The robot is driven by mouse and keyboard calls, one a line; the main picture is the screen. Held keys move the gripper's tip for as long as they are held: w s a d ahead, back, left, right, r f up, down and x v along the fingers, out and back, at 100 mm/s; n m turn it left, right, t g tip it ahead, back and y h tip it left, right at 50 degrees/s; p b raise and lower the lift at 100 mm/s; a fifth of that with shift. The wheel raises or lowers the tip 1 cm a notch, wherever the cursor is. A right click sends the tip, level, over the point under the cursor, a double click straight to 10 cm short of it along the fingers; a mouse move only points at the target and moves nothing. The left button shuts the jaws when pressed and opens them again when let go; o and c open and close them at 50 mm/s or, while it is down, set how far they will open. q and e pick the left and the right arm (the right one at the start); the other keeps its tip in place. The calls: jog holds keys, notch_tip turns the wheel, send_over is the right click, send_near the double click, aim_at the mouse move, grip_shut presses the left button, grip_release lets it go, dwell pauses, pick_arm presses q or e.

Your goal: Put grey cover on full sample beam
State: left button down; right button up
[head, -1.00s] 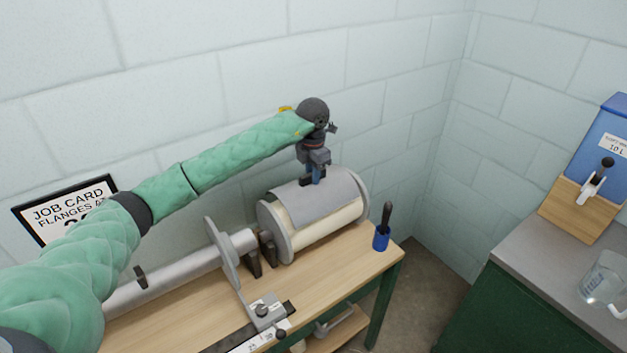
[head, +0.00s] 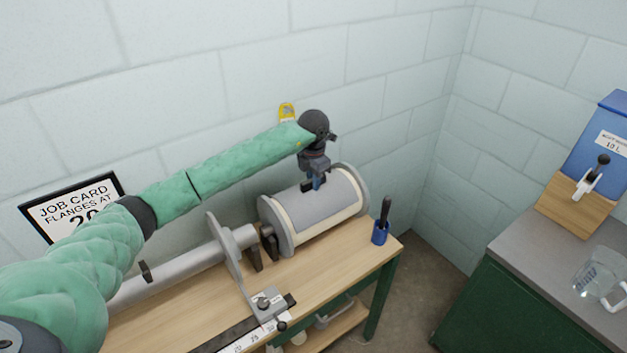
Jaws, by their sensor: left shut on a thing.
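The full sample beam (head: 283,232) is a cream-wound drum between two grey end flanges, lying on the wooden bench. The grey cover (head: 333,201) lies curved over the top of the winding, between the flanges. The fingertips are partly hidden against the cover. My right gripper is out of view.
A grey bare beam (head: 185,273) with a flange lies left on the bench (head: 345,258), with a measuring gauge (head: 264,304) in front. A blue cup (head: 380,234) with a dark-handled tool stands at the bench's right end. A counter (head: 545,262) with a glass jug (head: 600,272) stands right.

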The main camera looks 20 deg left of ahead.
pick_arm(q)
jog(key=shift+f, duration=0.15)
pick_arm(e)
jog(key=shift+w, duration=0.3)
pick_arm(q)
jog(key=c, duration=1.4)
grip_release()
jog(key=shift+o, duration=0.2)
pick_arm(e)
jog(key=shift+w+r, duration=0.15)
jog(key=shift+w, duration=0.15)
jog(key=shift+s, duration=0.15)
